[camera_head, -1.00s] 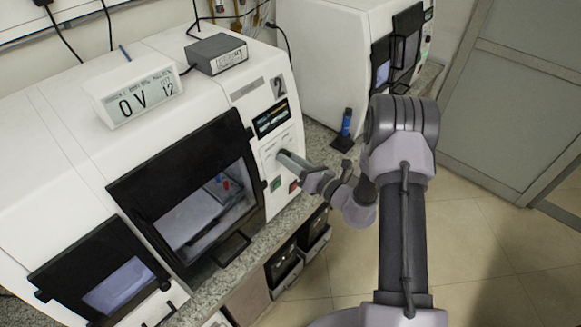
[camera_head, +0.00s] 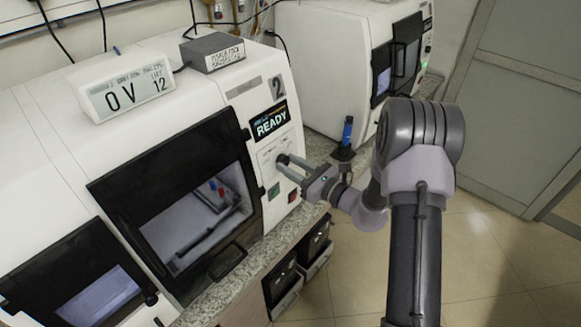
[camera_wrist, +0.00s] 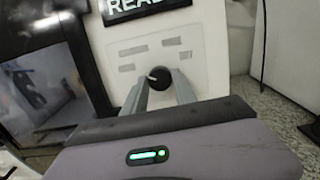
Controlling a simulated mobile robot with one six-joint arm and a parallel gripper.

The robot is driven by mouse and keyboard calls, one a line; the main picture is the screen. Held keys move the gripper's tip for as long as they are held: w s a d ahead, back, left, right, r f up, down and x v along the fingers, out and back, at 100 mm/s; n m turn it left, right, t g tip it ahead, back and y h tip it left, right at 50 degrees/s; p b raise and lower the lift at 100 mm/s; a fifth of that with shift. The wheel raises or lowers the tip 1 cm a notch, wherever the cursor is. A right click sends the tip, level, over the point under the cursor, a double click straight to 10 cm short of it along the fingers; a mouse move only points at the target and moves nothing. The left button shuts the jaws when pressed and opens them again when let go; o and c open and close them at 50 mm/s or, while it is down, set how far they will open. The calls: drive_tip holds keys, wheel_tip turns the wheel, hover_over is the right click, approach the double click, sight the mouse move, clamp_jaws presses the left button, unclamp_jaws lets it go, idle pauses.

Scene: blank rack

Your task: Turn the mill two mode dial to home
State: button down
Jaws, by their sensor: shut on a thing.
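Mill two is the white machine marked "2" (camera_head: 172,120), and its small screen (camera_head: 270,122) reads "READY". Its mode dial (camera_wrist: 159,76) is a small round black knob on a pale panel (camera_wrist: 190,52) below that screen. The labels around the dial are too blurred to read. My gripper (camera_head: 284,166) reaches the panel from the right, and its two fingers are shut on the dial. In the wrist view my gripper (camera_wrist: 160,88) has one finger on each side of the knob. In the head view the fingers mostly hide the dial.
Green (camera_head: 274,189) and red (camera_head: 293,194) buttons sit just below the panel. A dark-framed window (camera_head: 120,190) is left of it. A blue-topped thing on a black stand (camera_head: 346,138) stands on the counter, close behind my gripper. A second white machine (camera_head: 330,60) stands behind.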

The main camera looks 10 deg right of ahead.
idle(0.3)
drive_tip(key=c, duration=1)
unclamp_jaws()
drive_tip(key=v, duration=1.7)
drive_tip(key=shift+s+p, duration=0.15)
drive_tip(key=shift+p, duration=0.15)
drive_tip(key=shift+d, duration=0.1)
